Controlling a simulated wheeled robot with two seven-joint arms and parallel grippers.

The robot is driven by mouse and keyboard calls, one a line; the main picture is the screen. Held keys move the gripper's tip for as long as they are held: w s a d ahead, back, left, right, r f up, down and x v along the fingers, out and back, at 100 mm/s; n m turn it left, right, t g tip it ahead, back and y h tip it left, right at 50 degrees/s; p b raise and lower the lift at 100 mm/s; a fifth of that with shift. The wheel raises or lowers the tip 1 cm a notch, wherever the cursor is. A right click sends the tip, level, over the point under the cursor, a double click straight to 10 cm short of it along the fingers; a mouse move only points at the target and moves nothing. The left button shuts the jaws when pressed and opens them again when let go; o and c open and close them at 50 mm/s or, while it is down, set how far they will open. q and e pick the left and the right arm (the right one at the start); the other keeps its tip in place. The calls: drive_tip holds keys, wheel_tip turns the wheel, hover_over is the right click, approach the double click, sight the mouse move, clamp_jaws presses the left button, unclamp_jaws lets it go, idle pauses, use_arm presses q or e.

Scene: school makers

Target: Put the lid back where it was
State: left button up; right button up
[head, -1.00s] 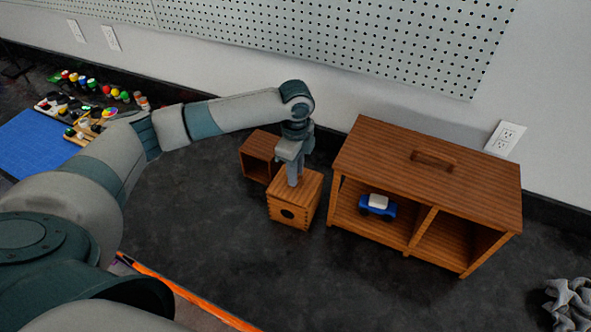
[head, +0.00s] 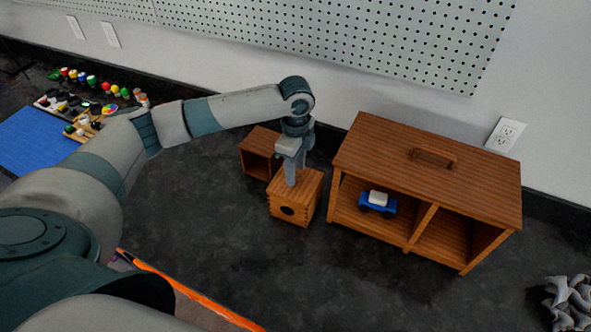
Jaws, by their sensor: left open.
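A small wooden box (head: 289,212) with a dark round hole in its front stands on the dark worktop. Its top face (head: 309,181) looks like a flat wooden panel; I cannot tell whether this is a loose lid. My left gripper (head: 291,181) points straight down at the top of this box, its fingertips at or just above the top face. It is open, though its fingers look close together from here, and whether they touch the box is hidden. My right gripper is not in view.
A small open wooden box (head: 257,163) stands behind. Colourful small items and a blue mat (head: 35,140) lie far left.

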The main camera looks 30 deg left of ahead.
use_arm(q)
wheel_tip(320, 180, up, 12)
drive_tip(key=b, duration=0.4)
drive_tip(key=shift+r, duration=0.25)
